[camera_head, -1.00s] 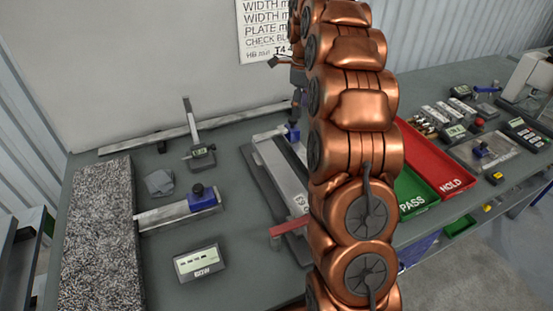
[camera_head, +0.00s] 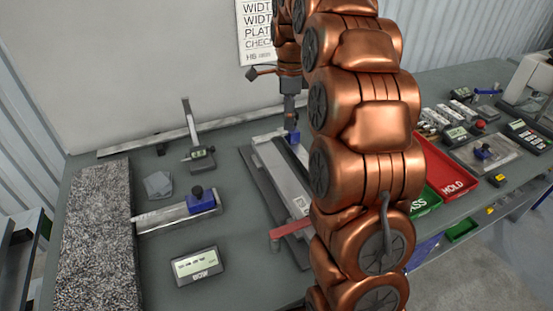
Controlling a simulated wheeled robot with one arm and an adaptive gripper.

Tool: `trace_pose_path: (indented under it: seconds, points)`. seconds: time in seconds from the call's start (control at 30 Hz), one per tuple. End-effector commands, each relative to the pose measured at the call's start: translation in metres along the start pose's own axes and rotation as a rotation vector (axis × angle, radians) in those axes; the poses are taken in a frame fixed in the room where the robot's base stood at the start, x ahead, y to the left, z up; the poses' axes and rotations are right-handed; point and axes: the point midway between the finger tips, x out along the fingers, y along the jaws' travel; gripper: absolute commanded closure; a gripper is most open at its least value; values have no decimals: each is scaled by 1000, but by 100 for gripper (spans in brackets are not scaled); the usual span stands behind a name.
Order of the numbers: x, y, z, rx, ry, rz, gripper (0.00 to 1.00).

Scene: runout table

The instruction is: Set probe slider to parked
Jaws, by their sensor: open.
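A long pale fixture (camera_head: 277,172) lies on a dark base in the middle of the table. A small blue slider block (camera_head: 294,138) sits near its far end; I cannot tell for sure that it is the probe slider. My gripper (camera_head: 290,119) points down just above this block. Its fingers are small and dark here, and contact with the block cannot be made out. It is open. Another blue slider with a black knob (camera_head: 202,199) sits at the right end of a metal bar to the left. My copper arm hides the fixture's right side.
A speckled granite plate (camera_head: 98,240) lies at the left. A display box (camera_head: 198,265) stands at front and a height gauge (camera_head: 200,155) behind. A red bar (camera_head: 289,229) juts from the fixture. A red HOLD tray (camera_head: 450,180) lies right of my arm.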

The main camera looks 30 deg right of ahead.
Motion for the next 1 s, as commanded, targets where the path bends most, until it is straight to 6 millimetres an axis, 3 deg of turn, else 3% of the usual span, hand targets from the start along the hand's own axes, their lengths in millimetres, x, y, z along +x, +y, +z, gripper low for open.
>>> trace_pose_path:
  seconds: [0.4, 1.0]
  points:
    - [4, 57, 18, -334, 1, 17, 45]
    - [20, 137, 30, -773, -2, 50, 45]
